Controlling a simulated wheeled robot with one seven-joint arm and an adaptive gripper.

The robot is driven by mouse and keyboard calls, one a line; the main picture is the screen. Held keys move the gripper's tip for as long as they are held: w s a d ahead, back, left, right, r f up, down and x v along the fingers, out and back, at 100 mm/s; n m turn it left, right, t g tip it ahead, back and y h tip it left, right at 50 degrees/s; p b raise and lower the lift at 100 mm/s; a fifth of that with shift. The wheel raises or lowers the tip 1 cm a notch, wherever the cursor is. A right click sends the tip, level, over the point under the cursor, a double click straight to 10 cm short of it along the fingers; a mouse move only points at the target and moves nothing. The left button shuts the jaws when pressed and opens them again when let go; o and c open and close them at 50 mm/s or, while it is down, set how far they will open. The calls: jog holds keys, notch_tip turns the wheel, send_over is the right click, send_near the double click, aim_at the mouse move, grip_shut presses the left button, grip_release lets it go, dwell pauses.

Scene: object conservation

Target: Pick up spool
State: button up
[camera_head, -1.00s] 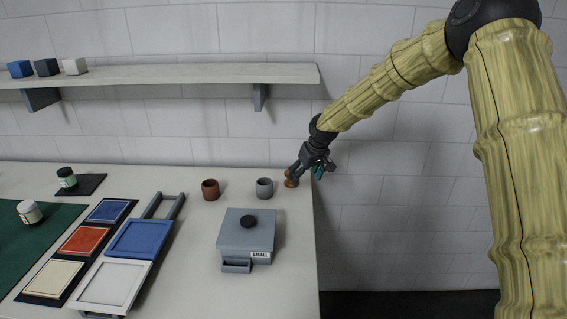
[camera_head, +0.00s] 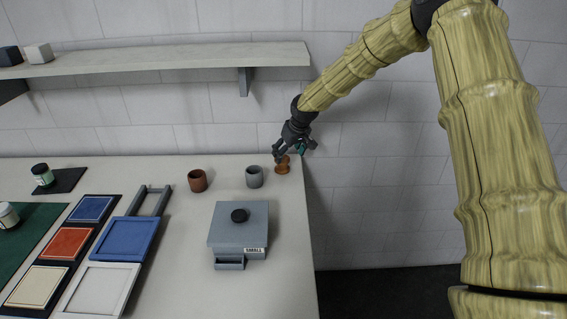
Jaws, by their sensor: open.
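The spool (camera_head: 283,166) is a small orange-brown piece standing near the table's right end, to the right of a grey cup. My gripper (camera_head: 284,155) is at the spool, just above and partly in front of its top. The jaws are open. The gripper's dark fingers hide part of the spool's upper end. I cannot tell whether a finger touches it.
A grey cup (camera_head: 254,177) stands close to the left of the spool, with a brown cup (camera_head: 197,181) further left. A grey lidded box (camera_head: 239,232) sits in front. A shelf (camera_head: 170,65) hangs above. The table (camera_head: 292,250) ends just right of the spool.

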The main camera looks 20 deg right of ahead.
aim_at(283, 161)
jog(key=w+f, duration=0.2)
jog(key=f, duration=0.1)
jog(key=w+f+p, duration=0.1)
jog(key=shift+w+a+f, duration=0.3)
jog(key=shift+w+a, duration=0.05)
jog(key=shift+w+a+f+p, duration=0.1)
jog(key=shift+w+f+p, duration=0.05)
jog(key=shift+f+p, duration=0.15)
jog(key=shift+s+a+f+p, duration=0.15)
jog(key=shift+s+f+p, duration=0.1)
jog(key=shift+f+p, duration=0.15)
jog(key=shift+s, duration=0.2)
jog(key=shift+x, duration=1.15)
jog(key=shift+r, duration=0.3)
jog(key=shift+c, duration=0.2)
jog(key=shift+s+r, duration=0.1)
jog(key=shift+r, duration=0.05)
jog(key=c, duration=1)
